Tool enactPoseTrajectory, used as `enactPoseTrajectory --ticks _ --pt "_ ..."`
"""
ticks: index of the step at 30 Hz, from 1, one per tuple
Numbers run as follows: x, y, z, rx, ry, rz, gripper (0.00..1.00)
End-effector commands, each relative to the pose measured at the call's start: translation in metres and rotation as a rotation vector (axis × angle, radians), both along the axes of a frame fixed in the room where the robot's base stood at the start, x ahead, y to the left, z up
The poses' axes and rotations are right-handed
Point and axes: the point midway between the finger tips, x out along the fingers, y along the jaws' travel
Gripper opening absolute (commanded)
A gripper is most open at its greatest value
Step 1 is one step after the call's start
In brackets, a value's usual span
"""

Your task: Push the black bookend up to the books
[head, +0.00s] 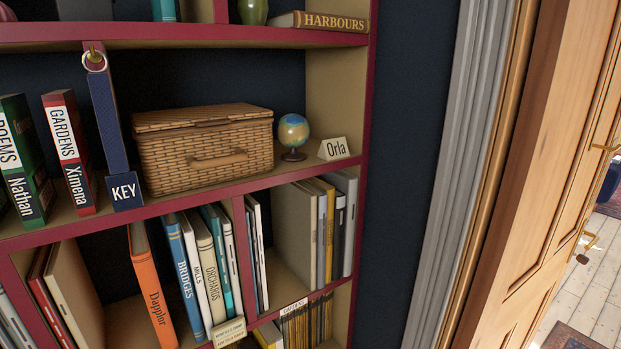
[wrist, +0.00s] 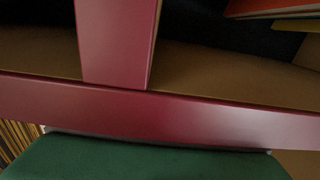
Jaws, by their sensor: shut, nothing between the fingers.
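I cannot make out the black bookend in either view. In the head view, books stand in several groups. A green book (head: 27,165) and a red book (head: 70,155) lean at the left of the middle shelf. Below, an orange book (head: 152,290) leans by itself, and a blue book (head: 184,275) begins a row with white, cream and teal ones. Farther right stand a large beige book (head: 293,228) and several thinner ones. My gripper shows in neither view. The wrist view faces a dark red shelf edge (wrist: 200,118) and upright (wrist: 115,40) at close range.
A wicker basket (head: 205,155), a small globe (head: 293,133) and an Orla card (head: 333,149) stand on the middle shelf. A blue KEY label (head: 124,191) hangs over its edge. A green surface (wrist: 150,160) lies below the edge in the wrist view. A wooden door (head: 540,150) is at right.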

Motion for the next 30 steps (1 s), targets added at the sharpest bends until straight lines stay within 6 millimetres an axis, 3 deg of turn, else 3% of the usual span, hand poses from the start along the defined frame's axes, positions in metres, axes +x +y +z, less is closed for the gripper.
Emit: enactPoseTrajectory --ticks 20,30 --pt "0.011 -0.016 0.000 0.001 0.001 -0.003 0.00" --pt "0.006 -0.010 0.000 0.000 0.001 -0.002 0.00"
